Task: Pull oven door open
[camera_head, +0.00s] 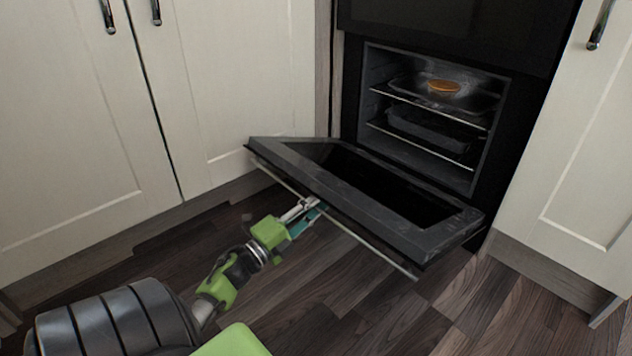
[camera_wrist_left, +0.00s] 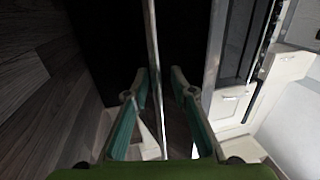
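The oven door (camera_head: 440,238) is swung down and out from the black oven (camera_head: 478,160), far open and close to level. Its long handle bar (camera_head: 375,249) runs along the door's outer edge. My left gripper (camera_head: 313,207) is at this bar, left of its middle. In the left wrist view the handle bar (camera_wrist_left: 153,45) passes between the two fingers of my left gripper (camera_wrist_left: 159,80). The fingers stand apart with gaps beside the bar, so they are around it, not clamped. My right gripper is in neither view.
The oven cavity shows wire racks, a dark tray (camera_head: 430,125) and an orange-brown round item (camera_head: 443,87) on the upper level. Cream cabinets (camera_head: 245,80) stand left of the oven, and another cabinet (camera_head: 580,170) stands right. The wooden floor (camera_head: 370,315) in front is clear.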

